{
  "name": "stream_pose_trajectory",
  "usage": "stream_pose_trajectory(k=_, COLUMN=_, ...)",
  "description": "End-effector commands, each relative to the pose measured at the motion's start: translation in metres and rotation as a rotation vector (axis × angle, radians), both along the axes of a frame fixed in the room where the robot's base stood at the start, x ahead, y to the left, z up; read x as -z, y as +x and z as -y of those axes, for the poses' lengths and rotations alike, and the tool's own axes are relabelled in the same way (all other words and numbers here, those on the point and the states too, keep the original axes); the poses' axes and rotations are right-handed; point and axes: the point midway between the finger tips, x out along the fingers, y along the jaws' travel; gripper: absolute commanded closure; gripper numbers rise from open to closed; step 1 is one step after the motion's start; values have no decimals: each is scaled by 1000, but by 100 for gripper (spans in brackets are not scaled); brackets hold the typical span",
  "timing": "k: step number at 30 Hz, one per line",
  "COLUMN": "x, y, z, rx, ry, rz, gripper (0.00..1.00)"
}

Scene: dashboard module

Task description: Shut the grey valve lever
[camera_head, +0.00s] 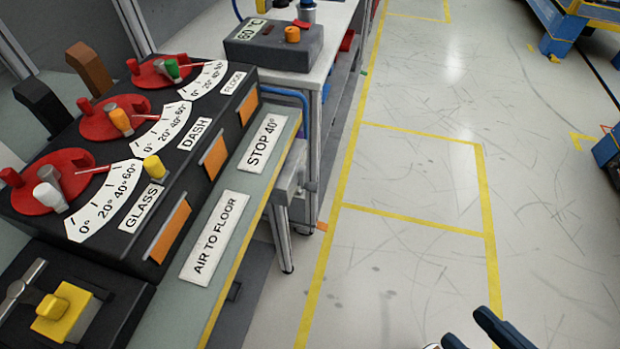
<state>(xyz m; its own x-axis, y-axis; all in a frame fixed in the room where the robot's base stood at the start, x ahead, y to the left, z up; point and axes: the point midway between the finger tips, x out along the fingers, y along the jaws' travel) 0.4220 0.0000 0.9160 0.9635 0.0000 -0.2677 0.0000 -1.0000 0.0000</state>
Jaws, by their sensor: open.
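A grey metal lever (20,284) shows at the lower left edge, on a dark box beside a yellow block (63,311); its left end is cut off by the picture edge. It looks like the valve lever, but I cannot tell its setting. My gripper (472,328) shows only as dark blue fingertips at the bottom right, over the floor. It is open, with nothing visible between the fingertips. It is far to the right of the lever and apart from the bench.
A black panel with three red dials (103,118), coloured pegs and angle scales stands beyond the lever. The bench edge (220,238) carries "AIR TO FLOOR" and "STOP 40°" labels. A grey box (268,53) with an orange knob stands farther back. The yellow-lined floor (410,180) is clear.

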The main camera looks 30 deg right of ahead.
Motion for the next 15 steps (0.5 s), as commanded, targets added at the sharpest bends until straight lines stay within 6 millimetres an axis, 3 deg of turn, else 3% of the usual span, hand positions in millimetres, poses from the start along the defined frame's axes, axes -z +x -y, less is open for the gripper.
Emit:
stream_pose_trajectory(k=5, x=28, y=12, z=6, rx=31, ry=16, rz=-22, gripper=52)
stream_pose_trajectory(k=8, x=68, y=30, z=16, rx=72, ry=44, rz=-65, gripper=52)
stream_pose_trajectory(k=15, x=172, y=96, z=30, rx=99, ry=180, rz=-187, gripper=52)
